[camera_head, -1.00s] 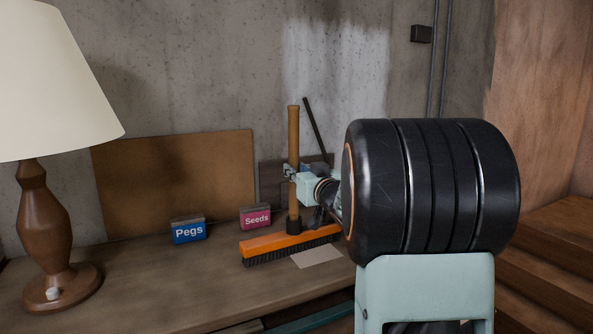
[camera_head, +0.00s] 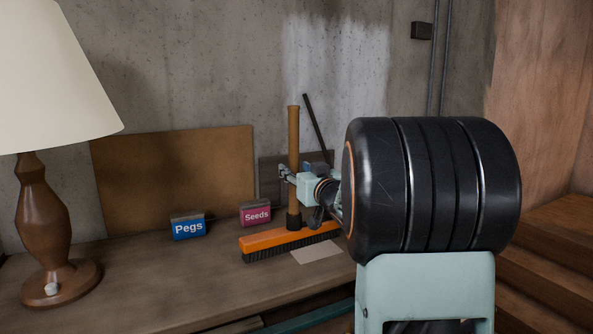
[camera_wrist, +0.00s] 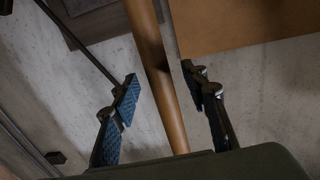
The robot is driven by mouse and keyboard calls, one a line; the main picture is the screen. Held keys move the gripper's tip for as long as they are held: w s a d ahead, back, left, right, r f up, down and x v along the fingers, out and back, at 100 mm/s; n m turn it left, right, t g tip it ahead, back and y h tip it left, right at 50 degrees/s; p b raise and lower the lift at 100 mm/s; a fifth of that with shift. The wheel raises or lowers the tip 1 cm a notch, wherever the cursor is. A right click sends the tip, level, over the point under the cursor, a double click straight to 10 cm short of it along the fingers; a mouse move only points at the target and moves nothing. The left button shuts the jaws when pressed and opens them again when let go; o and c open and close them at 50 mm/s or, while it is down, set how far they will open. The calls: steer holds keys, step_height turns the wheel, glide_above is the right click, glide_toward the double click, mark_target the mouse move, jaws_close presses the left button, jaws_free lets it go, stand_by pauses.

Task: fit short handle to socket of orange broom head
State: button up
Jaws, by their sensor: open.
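The orange broom head (camera_head: 277,239) lies bristles down on the bench. The short wooden handle (camera_head: 293,140) stands upright with its lower end in the dark socket (camera_head: 293,220) on top of the broom head. How deep it sits cannot be told. My gripper (camera_head: 288,174) is beside the handle, partway up it. In the wrist view the handle (camera_wrist: 158,75) passes between the two blue-padded fingers of my gripper (camera_wrist: 168,92), with gaps on both sides. The gripper is open and holds nothing.
A blue Pegs box (camera_head: 188,226) and a pink Seeds box (camera_head: 255,213) stand left of the handle. A lamp (camera_head: 45,230) is at far left. A thin dark rod (camera_head: 316,128) leans behind my gripper. A pale card (camera_head: 316,252) lies in front of the broom head.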

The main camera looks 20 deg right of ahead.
steer(key=s, duration=1.2)
steer(key=shift+a, duration=0.2)
steer(key=shift+w+r, duration=0.1)
steer(key=shift+r, duration=0.05)
